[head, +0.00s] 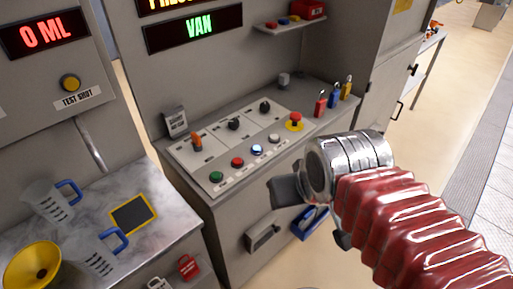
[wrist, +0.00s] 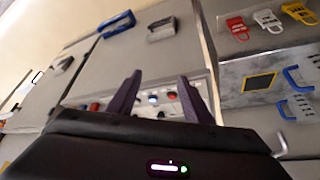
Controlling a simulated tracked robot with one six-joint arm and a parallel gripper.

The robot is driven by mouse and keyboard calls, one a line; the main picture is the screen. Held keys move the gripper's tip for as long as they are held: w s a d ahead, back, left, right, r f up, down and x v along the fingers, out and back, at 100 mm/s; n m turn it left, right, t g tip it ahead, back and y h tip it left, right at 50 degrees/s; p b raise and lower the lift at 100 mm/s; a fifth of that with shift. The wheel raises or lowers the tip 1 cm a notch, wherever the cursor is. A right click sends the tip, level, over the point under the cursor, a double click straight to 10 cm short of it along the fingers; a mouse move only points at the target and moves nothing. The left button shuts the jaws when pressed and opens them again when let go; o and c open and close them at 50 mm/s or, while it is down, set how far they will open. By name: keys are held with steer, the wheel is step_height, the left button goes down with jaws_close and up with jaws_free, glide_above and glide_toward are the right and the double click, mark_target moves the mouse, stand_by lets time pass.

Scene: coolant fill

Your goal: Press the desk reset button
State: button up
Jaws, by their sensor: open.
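The control desk (head: 215,200) has a sloped panel with a row of push buttons along its front. They are a green button (head: 216,177), a red button (head: 237,162), a blue-lit button (head: 257,150) and a white button (head: 274,138). Their labels are too small to read, so I cannot tell which is the reset. My gripper (head: 312,215) is in front of the desk, apart from the buttons. In the wrist view, its fingers (wrist: 157,92) are spread and empty, with the blue-lit button (wrist: 153,99) and red button (wrist: 172,95) seen between them.
A red mushroom button on yellow (head: 294,121) sits at the panel's right. Knobs and an orange-handled lever (head: 196,141) stand behind the buttons. Red, blue and yellow padlock-like tags (head: 333,99) stand farther right.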

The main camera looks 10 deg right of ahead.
jaws_close()
stand_by(0.3)
stand_by(1.1)
